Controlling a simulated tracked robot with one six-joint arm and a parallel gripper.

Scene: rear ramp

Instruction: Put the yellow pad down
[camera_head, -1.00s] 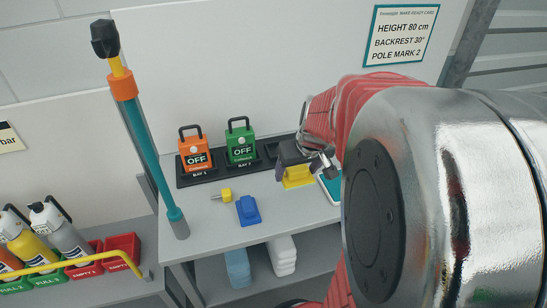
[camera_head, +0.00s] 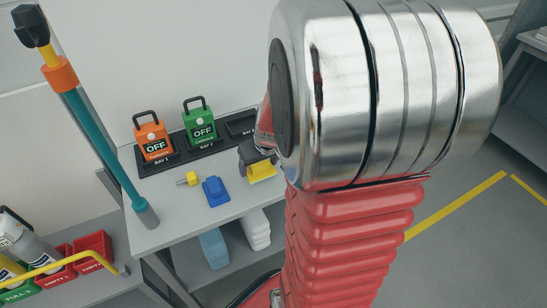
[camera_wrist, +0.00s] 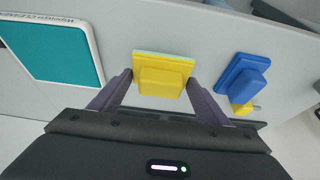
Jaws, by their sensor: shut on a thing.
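The yellow pad (camera_wrist: 163,75) sits between the two fingers of my gripper (camera_wrist: 158,92) in the wrist view. The fingers touch its raised block from both sides, and a pale green layer shows along its far edge. In the head view the yellow pad (camera_head: 262,171) shows low over the grey worktop (camera_head: 180,229), under my gripper (camera_head: 258,160), partly hidden by my arm. I cannot tell whether the pad touches the worktop.
A blue pad (camera_head: 215,191) and a small yellow part (camera_head: 188,179) lie to the left. An orange case (camera_head: 153,141) and a green case (camera_head: 199,122) stand in bays behind. A teal-topped board (camera_wrist: 62,52) lies beside the yellow pad. A teal pole (camera_head: 105,150) stands at left.

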